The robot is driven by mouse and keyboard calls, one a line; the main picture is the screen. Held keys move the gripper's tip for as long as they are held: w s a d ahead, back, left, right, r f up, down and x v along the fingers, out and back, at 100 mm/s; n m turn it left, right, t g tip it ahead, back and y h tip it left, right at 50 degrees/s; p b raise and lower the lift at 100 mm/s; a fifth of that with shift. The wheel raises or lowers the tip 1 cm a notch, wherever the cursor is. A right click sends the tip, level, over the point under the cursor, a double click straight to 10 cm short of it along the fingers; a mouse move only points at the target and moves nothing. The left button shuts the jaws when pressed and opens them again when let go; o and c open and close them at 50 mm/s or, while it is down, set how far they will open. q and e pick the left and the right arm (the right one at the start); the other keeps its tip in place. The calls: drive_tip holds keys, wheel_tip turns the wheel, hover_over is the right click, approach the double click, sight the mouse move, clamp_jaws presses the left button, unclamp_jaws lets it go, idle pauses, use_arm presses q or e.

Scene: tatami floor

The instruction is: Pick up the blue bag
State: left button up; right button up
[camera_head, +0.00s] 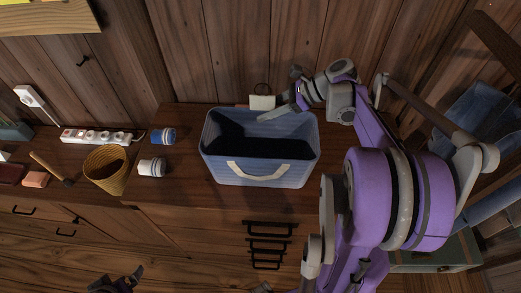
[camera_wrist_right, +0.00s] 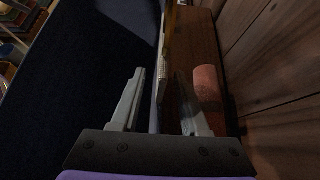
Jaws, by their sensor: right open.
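The blue bag (camera_head: 262,172) stands upright and open on the wooden cabinet in the head view, with a pale handle (camera_head: 257,176) on its front side. My right gripper (camera_head: 275,112) is at the bag's back rim, near the right. In the right wrist view the right gripper (camera_wrist_right: 161,78) is open. The bag's thin rim edge runs between its two fingers, with the dark interior of the bag (camera_wrist_right: 70,90) to the left. Whether the fingers touch the rim cannot be told. A dark part of my left gripper (camera_head: 122,281) shows at the bottom edge, its jaws unclear.
A blue cup (camera_head: 163,136), a white cup (camera_head: 152,167), a yellow basket (camera_head: 106,168) and a power strip (camera_head: 97,136) stand left of the bag. A reddish cylinder (camera_wrist_right: 207,95) lies behind the bag. The wooden wall (camera_head: 240,50) is close behind.

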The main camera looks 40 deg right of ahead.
clamp_jaws()
idle(1.4)
